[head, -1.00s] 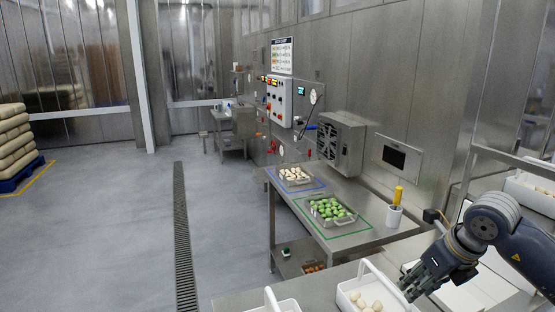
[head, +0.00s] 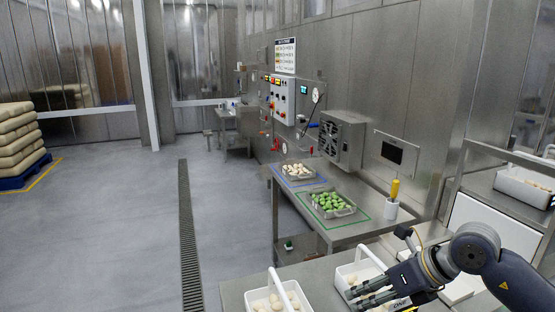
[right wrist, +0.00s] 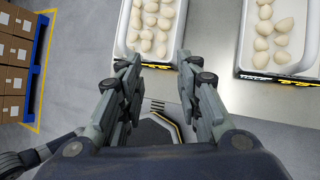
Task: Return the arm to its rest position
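My right arm comes in from the lower right of the head view. Its gripper (head: 357,293) is over the front part of a white handled bin of pale dough pieces (head: 374,261). In the right wrist view the two fingers of the right gripper (right wrist: 157,62) stand apart with nothing between them. Beyond the fingertips are a white bin of pale pieces (right wrist: 119,44) and a second such bin (right wrist: 243,62) to its right. My left gripper is not in the head view.
A steel table (head: 345,235) holds a tray of green pieces (head: 333,211) and a tray of pale pieces (head: 297,180). Another white bin (head: 252,302) stands at the front edge. Stacked sacks (head: 18,140) are far left. The grey floor (head: 110,230) is clear.

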